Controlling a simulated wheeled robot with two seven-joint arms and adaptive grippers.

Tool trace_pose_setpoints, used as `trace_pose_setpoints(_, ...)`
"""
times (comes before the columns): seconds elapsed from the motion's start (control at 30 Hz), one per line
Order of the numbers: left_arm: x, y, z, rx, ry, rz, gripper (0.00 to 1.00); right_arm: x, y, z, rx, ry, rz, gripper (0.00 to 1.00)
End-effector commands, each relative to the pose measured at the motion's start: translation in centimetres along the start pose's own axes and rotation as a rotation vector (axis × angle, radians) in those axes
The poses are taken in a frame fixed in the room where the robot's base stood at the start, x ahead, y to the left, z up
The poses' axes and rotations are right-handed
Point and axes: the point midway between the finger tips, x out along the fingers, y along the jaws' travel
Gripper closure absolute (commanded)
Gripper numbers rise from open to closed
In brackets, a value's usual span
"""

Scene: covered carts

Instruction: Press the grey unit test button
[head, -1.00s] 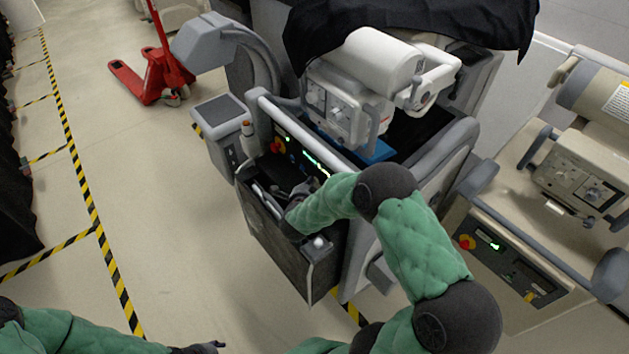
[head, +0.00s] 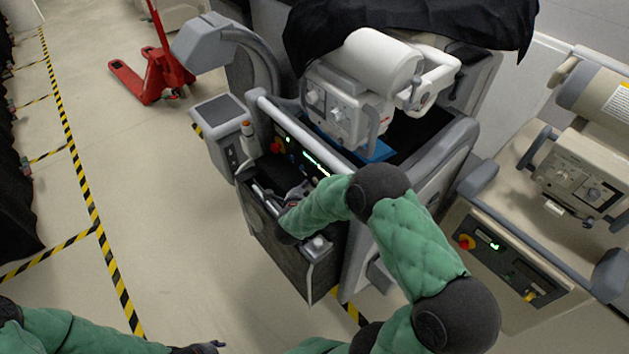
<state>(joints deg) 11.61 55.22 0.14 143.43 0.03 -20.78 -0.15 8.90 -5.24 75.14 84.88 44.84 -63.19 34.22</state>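The grey unit (head: 425,190) stands in the middle of the head view, partly under a black cover. Its dark front panel (head: 312,163) carries a red emergency knob on yellow, small green lights and a lit strip. I cannot single out the test button; my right arm hides part of the panel. My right gripper (head: 299,191) is just in front of the panel, above the open front bin (head: 262,225). It is small and dark, and I cannot tell whether it touches the panel or is open. My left gripper (head: 207,348) is low at the bottom edge, far from the unit.
A beige unit (head: 520,215) with a similar panel stands close on the right. A red pallet jack (head: 150,75) is at the back left. The floor left of the grey unit is clear, with yellow-black tape (head: 88,195).

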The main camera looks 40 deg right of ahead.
Motion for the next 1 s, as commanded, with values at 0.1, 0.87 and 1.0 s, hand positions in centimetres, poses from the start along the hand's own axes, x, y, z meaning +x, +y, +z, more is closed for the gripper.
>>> trace_pose_setpoints(0.1,-0.2,0.1,0.0,0.0,0.0,0.0,0.48,-0.8,0.0,0.8,-0.001,-0.003,0.0,1.0)
trace_pose_setpoints(0.87,-0.6,0.2,0.0,0.0,0.0,0.0,0.48,-3.3,0.0,3.4,-0.001,-0.001,0.001,1.0)
trace_pose_setpoints(1.0,-0.6,0.2,0.0,0.0,0.0,0.0,0.48,-3.3,0.0,3.4,-0.001,-0.001,0.001,1.0)
